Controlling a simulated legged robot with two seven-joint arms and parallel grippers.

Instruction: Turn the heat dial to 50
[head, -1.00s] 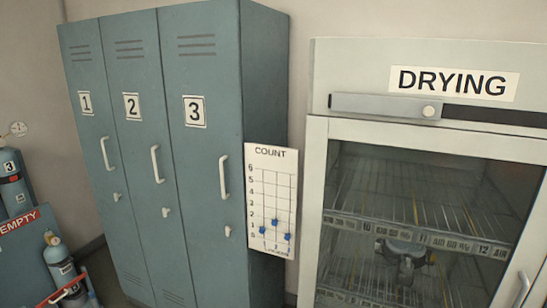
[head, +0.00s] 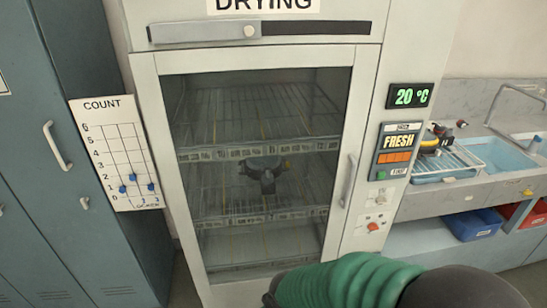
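The tall DRYING cabinet (head: 145,120) stands in the middle of the head view with its glass door shut. On its right-hand frame a green display (head: 409,96) reads 20 °C. Lower on that frame is a small control plate with a reddish-orange knob (head: 373,226), which looks like the heat dial; its markings are too small to read. A green ribbed part (head: 345,283) with a dark section, apparently my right arm, crosses the bottom edge below the knob, apart from it. Neither gripper can be made out.
A FRESH panel (head: 397,150) with orange bars and a green button is below the display. The door handle (head: 349,180) is left of the knob. A sink counter (head: 470,205) is at right. Blue lockers (head: 60,220) and a COUNT board (head: 120,150) are at left.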

